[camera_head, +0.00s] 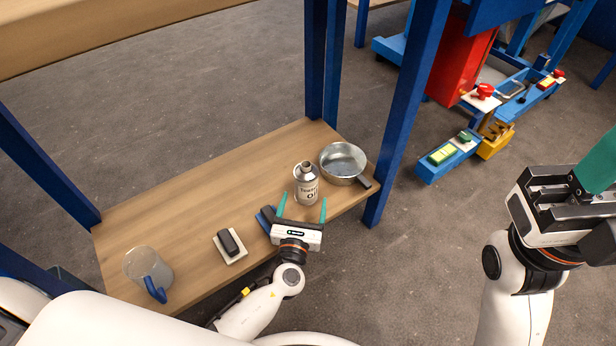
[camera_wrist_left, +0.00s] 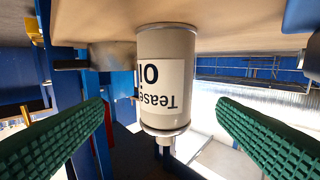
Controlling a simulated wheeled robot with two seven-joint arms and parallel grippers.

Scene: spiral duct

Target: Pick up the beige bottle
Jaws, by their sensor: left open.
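The beige bottle (camera_head: 306,184), with a white label and dark lettering, stands upright on the low wooden shelf. In the left wrist view the bottle (camera_wrist_left: 167,60) appears upside down, ahead of and between the two green fingers. My left gripper (camera_head: 302,208) is open, its fingertips on either side of the bottle's near side, and the fingers do not touch it. My right gripper (camera_head: 590,180) is raised at the right edge of the head view, away from the shelf; its fingertips are partly cut off, so I cannot tell its opening.
A metal pan (camera_head: 343,160) stands close to the right of the bottle. Blue posts (camera_head: 400,110) frame the shelf (camera_head: 190,190), whose back middle is clear.

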